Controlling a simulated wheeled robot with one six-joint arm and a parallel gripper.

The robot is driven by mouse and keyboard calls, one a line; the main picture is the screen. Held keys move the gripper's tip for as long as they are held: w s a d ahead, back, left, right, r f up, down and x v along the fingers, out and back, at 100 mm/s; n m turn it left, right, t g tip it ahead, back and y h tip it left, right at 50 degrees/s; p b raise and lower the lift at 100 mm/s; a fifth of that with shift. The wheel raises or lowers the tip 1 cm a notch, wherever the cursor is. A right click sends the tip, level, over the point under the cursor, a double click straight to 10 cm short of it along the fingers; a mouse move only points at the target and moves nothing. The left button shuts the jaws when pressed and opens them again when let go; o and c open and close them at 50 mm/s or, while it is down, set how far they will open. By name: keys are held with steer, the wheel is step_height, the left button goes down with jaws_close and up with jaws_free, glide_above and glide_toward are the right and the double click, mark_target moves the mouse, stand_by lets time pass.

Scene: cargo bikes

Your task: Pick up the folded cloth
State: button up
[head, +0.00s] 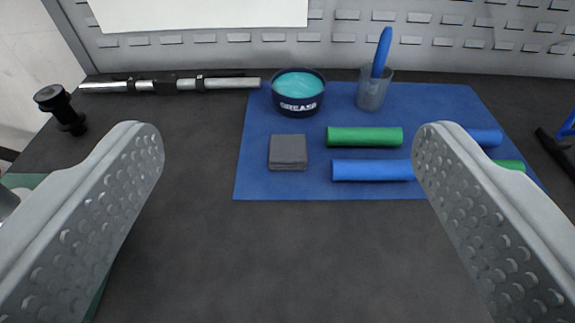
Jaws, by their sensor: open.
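The folded cloth (288,152) is a small dark grey square stack. It lies on the left part of a blue mat (260,188) on a dark workbench. My gripper (288,145) is open, with one pale dimpled finger at the left and one at the right of the head view. The cloth shows between the fingers, farther off, and neither finger appears to touch it. The right finger hides part of the mat and parts of the rolls behind it.
A grease tub (298,93) stands behind the cloth. A clear cup (373,90) holds a blue-handled tool (381,52). A green roll (364,137) and a blue roll (372,171) lie right of the cloth. A metal rod (170,85) lies back left. The bench front is clear.

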steer(key=w+f+g, duration=0.1)
steer(key=w+g, duration=0.5)
steer(key=w, duration=0.5)
steer(key=g, duration=1)
glide_above(287, 146)
step_height(287, 146, down, 4)
step_height(287, 146, down, 17)
steer(key=shift+r, duration=0.1)
steer(key=c, duration=1.1)
steer(key=shift+c, duration=0.2)
step_height(287, 146, up, 10)
